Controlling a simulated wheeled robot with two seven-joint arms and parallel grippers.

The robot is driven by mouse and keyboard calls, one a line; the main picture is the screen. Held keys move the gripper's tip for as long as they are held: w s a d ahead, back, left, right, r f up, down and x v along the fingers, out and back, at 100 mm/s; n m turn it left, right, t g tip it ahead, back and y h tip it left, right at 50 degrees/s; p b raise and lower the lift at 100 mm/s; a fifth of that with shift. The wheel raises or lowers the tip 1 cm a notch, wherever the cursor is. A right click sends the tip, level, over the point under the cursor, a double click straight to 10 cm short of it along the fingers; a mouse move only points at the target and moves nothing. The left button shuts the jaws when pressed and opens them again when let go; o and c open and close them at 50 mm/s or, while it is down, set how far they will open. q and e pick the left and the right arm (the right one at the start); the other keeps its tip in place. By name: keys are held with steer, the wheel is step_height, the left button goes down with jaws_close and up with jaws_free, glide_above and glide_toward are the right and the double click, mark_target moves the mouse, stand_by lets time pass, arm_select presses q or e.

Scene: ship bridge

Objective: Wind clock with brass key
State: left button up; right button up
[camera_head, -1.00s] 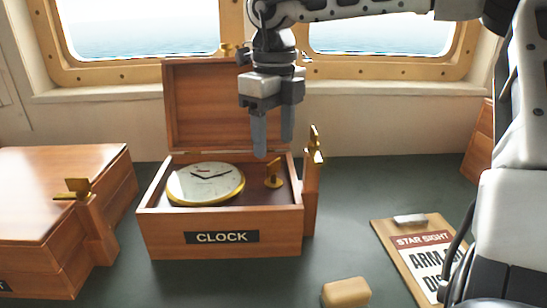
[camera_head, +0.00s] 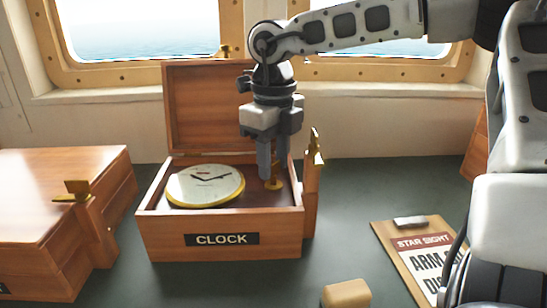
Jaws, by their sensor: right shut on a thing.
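The open wooden clock box (camera_head: 160,235) stands on the dark table, with its CLOCK label facing me and its lid (camera_head: 205,105) raised at the back. A round white clock (camera_head: 205,185) with a brass rim lies inside at the left. The brass key (camera_head: 274,184) stands upright inside at the right of the clock. My right gripper (camera_head: 273,172) points straight down into the box, its fingers shut on the key's upper part, which they hide. The key's lower part and round foot show below the fingertips. My left gripper is not in view.
A closed wooden box (camera_head: 60,200) with a brass latch stands at the left. A clipboard marked STAR SIGHT (camera_head: 425,255) lies at the right. A tan block (camera_head: 346,294) lies in front. Bare table lies between the box and the clipboard.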

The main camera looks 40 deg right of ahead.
mark_target(274, 163)
steer(key=n, duration=0.4)
steer(key=shift+n, duration=2.5)
steer(key=o, duration=1)
steer(key=shift+r, duration=0.1)
step_height(274, 163, up, 16)
steer(key=shift+f+p, duration=0.1)
steer(key=shift+p, duration=0.4)
